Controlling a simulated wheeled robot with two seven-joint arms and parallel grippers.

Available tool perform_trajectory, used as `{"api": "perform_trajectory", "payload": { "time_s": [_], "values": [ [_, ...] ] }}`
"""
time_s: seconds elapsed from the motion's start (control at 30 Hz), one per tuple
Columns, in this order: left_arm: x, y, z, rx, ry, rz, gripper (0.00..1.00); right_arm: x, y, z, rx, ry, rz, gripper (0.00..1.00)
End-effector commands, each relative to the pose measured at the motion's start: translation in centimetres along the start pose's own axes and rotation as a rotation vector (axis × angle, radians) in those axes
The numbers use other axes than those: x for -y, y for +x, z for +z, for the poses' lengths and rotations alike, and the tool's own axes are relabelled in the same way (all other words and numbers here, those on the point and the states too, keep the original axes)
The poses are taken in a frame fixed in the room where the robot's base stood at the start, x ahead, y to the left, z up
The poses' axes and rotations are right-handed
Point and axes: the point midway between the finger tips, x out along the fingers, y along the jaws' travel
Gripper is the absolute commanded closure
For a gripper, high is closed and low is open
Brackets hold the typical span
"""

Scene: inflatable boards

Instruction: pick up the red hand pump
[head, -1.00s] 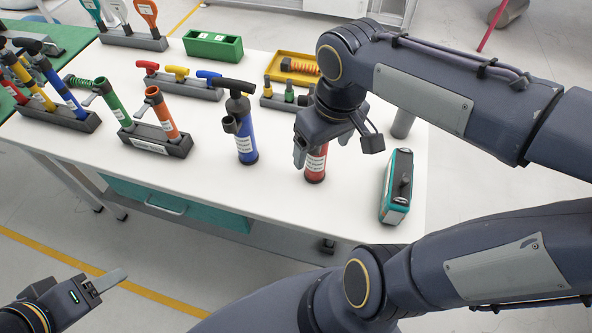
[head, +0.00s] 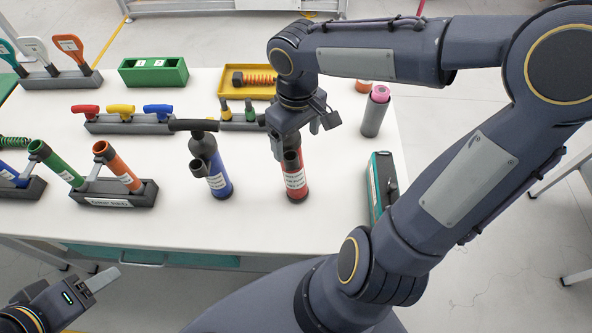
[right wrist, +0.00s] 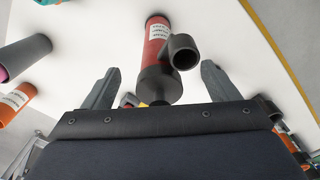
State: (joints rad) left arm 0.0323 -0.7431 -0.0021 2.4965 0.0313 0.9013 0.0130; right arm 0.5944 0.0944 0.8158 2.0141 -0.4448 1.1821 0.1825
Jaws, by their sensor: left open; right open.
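The red hand pump (head: 295,181) stands upright on the white table, with a white label and a dark side port. Its upper part is hidden behind my right gripper (head: 303,143) in the head view. In the right wrist view, the red pump (right wrist: 157,48) lies between the two open fingers of my right gripper (right wrist: 159,88), with gaps on both sides. Its black top reaches toward the palm. My left gripper (head: 99,286) is open and empty, off the table's front edge at the lower left.
A blue hand pump (head: 216,175) with a black handle stands just left of the red one. A teal device (head: 376,190) stands to its right, and a grey cylinder (head: 374,114) behind right. A yellow tray (head: 230,92) and a green box (head: 154,72) are farther back.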

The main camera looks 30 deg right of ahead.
Motion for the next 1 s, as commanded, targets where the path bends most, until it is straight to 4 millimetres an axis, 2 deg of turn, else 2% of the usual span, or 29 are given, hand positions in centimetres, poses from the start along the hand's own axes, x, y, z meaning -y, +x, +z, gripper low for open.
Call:
{"api": "perform_trajectory", "payload": {
  "time_s": [0.13,0.4,1.0],
  "values": [
    [0.0,0.0,0.0,0.000,0.000,0.000,0.46,0.0,1.6,0.0,0.003,0.000,0.000,0.19],
    [0.0,0.0,0.0,0.000,0.000,0.000,0.46,0.0,2.0,0.1,0.003,0.002,0.000,0.19],
    [0.0,0.0,0.0,0.000,0.000,0.000,0.46,0.0,2.0,0.1,0.004,0.001,-0.001,0.97]
  ]
}}
